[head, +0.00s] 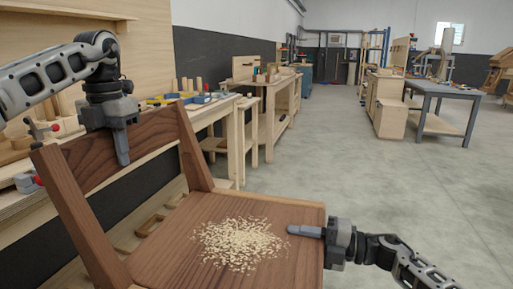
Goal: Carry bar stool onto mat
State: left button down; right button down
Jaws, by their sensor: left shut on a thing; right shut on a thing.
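The bar stool (178,252) is dark brown wood with a low backrest and a flat seat; it fills the lower left of the head view. A pile of pale wood shavings (239,244) lies on its seat. My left gripper (122,148) is shut on the top rail of the backrest, one finger showing on its front face. My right gripper (304,231) is shut on the right edge of the seat, one finger lying over the top. The stool's legs and feet are hidden or out of frame. I see no mat in this view.
A long workbench (216,107) with tools runs along the left wall, close behind the stool. More wooden benches (268,88) stand further back. A grey table (446,91) and wooden cabinets (389,118) stand at the right back. The concrete floor (400,190) in the middle and right is clear.

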aim_at(102, 129)
pick_arm(q)
jog(key=shift+r, duration=0.4)
pick_arm(e)
jog(key=shift+w+d+r, duration=0.1)
jog(key=shift+r, duration=0.25)
